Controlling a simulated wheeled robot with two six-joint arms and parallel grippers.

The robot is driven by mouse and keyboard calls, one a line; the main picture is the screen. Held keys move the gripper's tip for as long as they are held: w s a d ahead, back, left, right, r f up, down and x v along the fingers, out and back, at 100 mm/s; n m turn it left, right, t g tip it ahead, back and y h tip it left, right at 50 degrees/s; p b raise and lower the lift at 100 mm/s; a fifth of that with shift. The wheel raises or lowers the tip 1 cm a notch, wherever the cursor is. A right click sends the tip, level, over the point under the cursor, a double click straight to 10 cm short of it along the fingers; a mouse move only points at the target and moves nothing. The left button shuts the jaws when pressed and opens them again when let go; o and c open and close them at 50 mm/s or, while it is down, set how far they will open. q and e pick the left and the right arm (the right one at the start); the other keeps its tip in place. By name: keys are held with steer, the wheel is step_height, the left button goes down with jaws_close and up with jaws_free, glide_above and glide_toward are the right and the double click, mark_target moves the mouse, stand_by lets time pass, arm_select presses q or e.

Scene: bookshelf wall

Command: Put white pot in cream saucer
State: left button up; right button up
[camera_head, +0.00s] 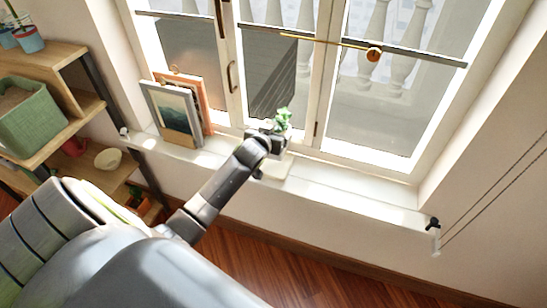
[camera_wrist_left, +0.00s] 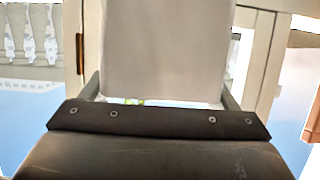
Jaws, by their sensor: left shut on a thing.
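The white pot (camera_wrist_left: 168,50) fills the middle of the left wrist view, between the two fingers of my left gripper (camera_wrist_left: 160,92). My left gripper (camera_head: 272,148) is shut on it at the window sill in the head view. A green plant (camera_head: 282,120) shows above the gripper, which hides much of the pot. A pale patch shows just below the gripper; I cannot tell whether the pot touches the sill. A round cream dish (camera_head: 108,158), which looks like the cream saucer, sits on a wooden shelf at the left. My right gripper is not in view.
Picture frames (camera_head: 172,112) lean on the window sill (camera_head: 340,190) left of the gripper. A green planter (camera_head: 32,118) stands on the shelf unit, and a red pot (camera_head: 74,147) is beside the dish. The sill's right part is clear.

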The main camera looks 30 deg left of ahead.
arm_select(q)
step_height(320, 180, down, 7)
steer(key=shift+w+b, duration=0.1)
steer(key=shift+b, duration=0.4)
steer(key=shift+f, duration=0.1)
steer(key=o, duration=1.2)
steer(key=shift+o, duration=0.2)
